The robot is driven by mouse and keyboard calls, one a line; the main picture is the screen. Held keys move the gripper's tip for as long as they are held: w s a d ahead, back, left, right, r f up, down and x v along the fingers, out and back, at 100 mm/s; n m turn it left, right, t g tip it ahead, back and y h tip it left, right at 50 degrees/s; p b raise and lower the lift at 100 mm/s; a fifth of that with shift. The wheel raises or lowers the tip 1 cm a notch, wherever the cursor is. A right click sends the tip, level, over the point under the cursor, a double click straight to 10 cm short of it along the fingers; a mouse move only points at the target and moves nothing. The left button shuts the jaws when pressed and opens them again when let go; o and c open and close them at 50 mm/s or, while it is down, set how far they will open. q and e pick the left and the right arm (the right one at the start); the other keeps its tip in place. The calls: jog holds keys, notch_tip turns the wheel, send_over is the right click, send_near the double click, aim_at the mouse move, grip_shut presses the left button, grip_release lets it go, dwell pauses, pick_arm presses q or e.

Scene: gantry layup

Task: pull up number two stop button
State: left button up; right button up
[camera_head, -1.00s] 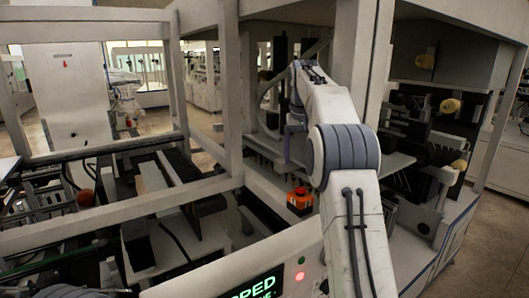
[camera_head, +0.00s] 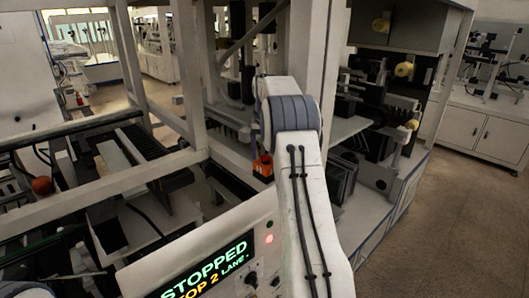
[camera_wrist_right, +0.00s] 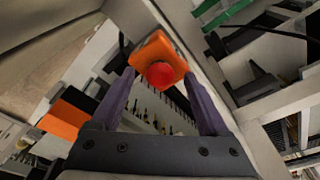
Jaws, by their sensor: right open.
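A red stop button (camera_wrist_right: 160,75) sits on an orange box (camera_wrist_right: 155,50) in the right wrist view. The same orange box with its red top shows small beside my right arm in the head view (camera_head: 263,169). My right gripper (camera_wrist_right: 159,80) is open, its two purple fingers reaching to either side of the button in the picture. Whether they touch it I cannot tell. In the head view my right arm hides most of this gripper. My left gripper is not in view. I see no number on the button.
A lit panel (camera_head: 207,270) reads "STOPPED" and "STOP 2 LANE", with a red lamp beside the display. A pale frame post (camera_head: 310,80) stands behind my right arm. A round orange-red thing (camera_head: 42,185) lies at the left. An orange and black object (camera_wrist_right: 66,117) shows in the wrist view.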

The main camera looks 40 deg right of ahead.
jog(key=shift+f, duration=0.25)
grip_shut()
jog(key=shift+r, duration=0.25)
jog(key=shift+o, duration=0.2)
grip_release()
